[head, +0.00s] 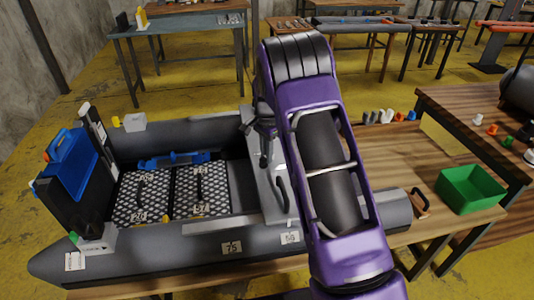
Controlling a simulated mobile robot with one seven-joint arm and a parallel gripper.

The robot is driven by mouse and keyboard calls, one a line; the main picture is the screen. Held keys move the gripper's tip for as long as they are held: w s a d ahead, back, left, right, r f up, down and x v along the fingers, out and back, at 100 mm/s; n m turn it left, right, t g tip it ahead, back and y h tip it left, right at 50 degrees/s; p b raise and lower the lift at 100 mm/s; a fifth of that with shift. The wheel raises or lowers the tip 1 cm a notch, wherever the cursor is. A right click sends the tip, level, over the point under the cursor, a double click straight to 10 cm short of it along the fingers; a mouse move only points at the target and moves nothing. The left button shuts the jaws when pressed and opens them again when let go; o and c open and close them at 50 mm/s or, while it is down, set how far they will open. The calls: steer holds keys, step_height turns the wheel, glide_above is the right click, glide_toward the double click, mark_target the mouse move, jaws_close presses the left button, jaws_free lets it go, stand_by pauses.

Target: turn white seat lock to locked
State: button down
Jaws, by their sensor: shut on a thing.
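The inflatable boat (150,240) is dark grey and lies on a wooden table. Its light grey seat (278,190) runs across the boat, with a black handle on it. My gripper (262,128) is dark, beside my purple arm at the far end of the seat. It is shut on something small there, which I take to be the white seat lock. The lock itself is hidden behind the fingers and arm, so I cannot tell its position.
Patterned floor panels (150,195) and a blue pump-like item (175,160) lie inside the boat. A green bin (470,188) and several small coloured parts (385,116) are on the table at right.

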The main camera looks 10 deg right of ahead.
steer(key=n, duration=0.6)
steer(key=shift+w+a+n, duration=0.25)
steer(key=shift+n, duration=0.05)
steer(key=n, duration=0.3)
steer(key=n+p, duration=0.1)
steer(key=n, duration=0.1)
steer(key=shift+w+a+n, duration=0.1)
steer(key=shift+a+n, duration=0.15)
steer(key=shift+n, duration=0.05)
steer(key=c, duration=0.8)
jaws_free()
steer(key=shift+o, duration=0.2)
steer(key=shift+r, duration=0.1)
step_height(320, 180, up, 17)
steer(key=p, duration=0.1)
steer(key=shift+r, duration=0.15)
